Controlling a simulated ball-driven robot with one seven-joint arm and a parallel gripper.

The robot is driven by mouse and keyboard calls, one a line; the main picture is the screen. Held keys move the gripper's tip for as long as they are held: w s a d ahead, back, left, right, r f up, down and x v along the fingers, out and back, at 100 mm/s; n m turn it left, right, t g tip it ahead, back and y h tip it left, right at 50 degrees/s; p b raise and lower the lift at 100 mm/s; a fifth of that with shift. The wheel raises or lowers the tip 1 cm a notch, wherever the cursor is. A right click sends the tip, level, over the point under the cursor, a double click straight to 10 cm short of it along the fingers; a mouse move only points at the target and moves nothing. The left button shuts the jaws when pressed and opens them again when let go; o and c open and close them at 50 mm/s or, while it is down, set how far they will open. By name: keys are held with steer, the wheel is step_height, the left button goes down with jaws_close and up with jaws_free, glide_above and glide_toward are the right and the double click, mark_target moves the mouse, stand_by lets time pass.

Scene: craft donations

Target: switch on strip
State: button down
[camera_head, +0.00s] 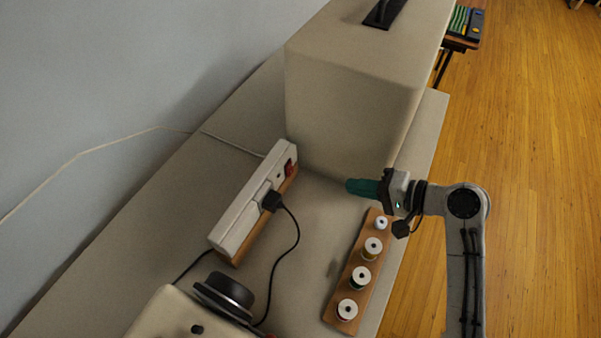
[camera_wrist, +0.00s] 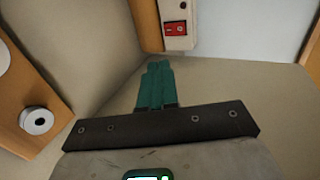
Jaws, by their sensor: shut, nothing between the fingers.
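The power strip (camera_head: 252,199) is a long white bar on a wooden backing, standing near the wall on the table in the head view. Its red switch (camera_head: 289,168) is at the far end, close to the big beige box. The switch also shows in the wrist view (camera_wrist: 175,28), at the top, beyond my fingertips. A black plug (camera_head: 271,201) sits in the strip. My gripper (camera_head: 350,186) has teal fingers, shut and empty, to the right of the switch and apart from it. In the wrist view the fingers (camera_wrist: 158,66) point toward the switch end.
A wooden rack (camera_head: 340,317) with several thread spools lies below my gripper at the table's right edge. A large beige box (camera_head: 350,110) stands behind. A machine with a black knob (camera_head: 229,290) is at the front. Bare table lies between strip and rack.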

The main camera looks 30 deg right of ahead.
mark_target(291, 169)
steer(key=x, duration=0.4)
steer(key=p+x, duration=0.1)
steer(key=x, duration=0.4)
steer(key=r+x, duration=0.1)
steer(key=x, duration=0.4)
steer(key=shift+w+r, duration=0.1)
steer(key=shift+w, duration=0.1)
steer(key=shift+a, duration=0.1)
steer(key=shift+w+p, duration=0.15)
steer(key=shift+p, duration=0.15)
steer(key=shift+a, duration=0.1)
steer(key=shift+r+p, duration=0.8)
steer(key=shift+p, duration=0.1)
